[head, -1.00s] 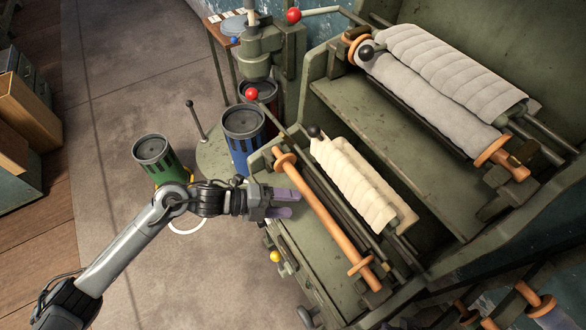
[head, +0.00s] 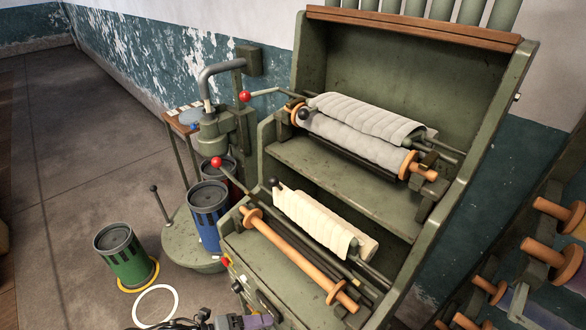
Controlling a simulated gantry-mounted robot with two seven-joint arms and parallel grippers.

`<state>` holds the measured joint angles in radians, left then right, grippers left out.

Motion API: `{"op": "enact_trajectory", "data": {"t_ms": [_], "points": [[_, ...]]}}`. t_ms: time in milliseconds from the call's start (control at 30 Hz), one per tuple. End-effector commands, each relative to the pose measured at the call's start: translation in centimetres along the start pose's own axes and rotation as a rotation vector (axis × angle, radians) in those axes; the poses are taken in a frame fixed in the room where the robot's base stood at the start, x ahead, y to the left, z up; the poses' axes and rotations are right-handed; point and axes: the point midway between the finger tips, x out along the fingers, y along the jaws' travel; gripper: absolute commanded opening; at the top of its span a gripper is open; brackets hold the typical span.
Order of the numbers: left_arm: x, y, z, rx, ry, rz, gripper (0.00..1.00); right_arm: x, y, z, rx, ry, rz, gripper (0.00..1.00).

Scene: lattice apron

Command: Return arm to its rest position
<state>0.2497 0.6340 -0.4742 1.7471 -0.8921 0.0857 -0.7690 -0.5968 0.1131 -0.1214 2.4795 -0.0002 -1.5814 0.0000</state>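My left gripper (head: 240,322) shows only in part at the bottom edge of the head view, with its purple finger near the lower front of the green machine (head: 290,160). The rest of it and most of the arm are cut off, so its opening is hidden. No held thing shows. My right gripper is not in view.
A green canister (head: 125,255) stands on the floor beside a white ring (head: 156,305). A blue canister (head: 208,210) stands on a round green base. The machine holds a cream roll (head: 320,222), grey rolls (head: 365,130) and a bare orange spindle (head: 297,258). Spools (head: 550,250) fill the lower right.

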Motion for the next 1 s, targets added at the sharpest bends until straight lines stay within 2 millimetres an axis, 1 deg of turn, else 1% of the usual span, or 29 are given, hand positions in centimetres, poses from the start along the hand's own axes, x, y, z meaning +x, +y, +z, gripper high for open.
{"op": "enact_trajectory", "data": {"t_ms": [33, 100, 200, 267, 300, 367, 400, 467, 567, 667, 733, 800, 900, 1000], "points": [[0.6, 1.1, -1.1, -0.03, 0.014, -0.006, 0.66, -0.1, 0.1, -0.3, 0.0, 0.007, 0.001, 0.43], [1.4, 2.2, -2.8, -0.067, 0.036, -0.02, 0.66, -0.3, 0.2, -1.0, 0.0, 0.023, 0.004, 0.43], [2.4, 3.2, -5.4, -0.12, 0.057, -0.057, 0.66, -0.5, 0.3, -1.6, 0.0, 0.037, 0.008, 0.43], [3.1, 3.5, -6.9, -0.155, 0.055, -0.087, 0.66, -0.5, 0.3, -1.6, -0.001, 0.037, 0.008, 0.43], [3.5, 3.7, -7.8, -0.182, 0.042, -0.105, 0.66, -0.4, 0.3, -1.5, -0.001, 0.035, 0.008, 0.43], [4.0, 3.9, -9.1, -0.235, 0.004, -0.132, 0.66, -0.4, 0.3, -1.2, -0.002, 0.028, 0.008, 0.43], [4.2, 4.0, -9.7, -0.287, -0.04, -0.149, 0.66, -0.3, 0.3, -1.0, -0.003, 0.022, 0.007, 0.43], [4.1, 4.1, -10.1, -0.391, -0.138, -0.169, 0.66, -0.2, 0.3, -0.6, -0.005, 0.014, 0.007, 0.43], [2.0, 4.8, -9.2, -0.634, -0.368, -0.185, 0.66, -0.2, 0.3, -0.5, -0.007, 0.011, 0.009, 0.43], [-1.8, 6.3, -8.0, -0.902, -0.603, -0.187, 0.66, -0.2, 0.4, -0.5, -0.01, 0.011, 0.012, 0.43], [-4.9, 7.6, -7.4, -1.089, -0.756, -0.19, 0.66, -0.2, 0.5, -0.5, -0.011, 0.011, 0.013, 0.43], [-7.9, 8.7, -7.2, -1.263, -0.891, -0.198, 0.66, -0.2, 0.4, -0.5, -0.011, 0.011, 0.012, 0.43], [-11.4, 9.5, -7.4, -1.473, -1.042, -0.216, 0.66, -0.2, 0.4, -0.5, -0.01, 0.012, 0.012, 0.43], [-14.1, 10.3, -8.2, -1.649, -1.16, -0.223, 0.66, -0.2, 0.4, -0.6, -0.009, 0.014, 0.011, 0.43]]}}
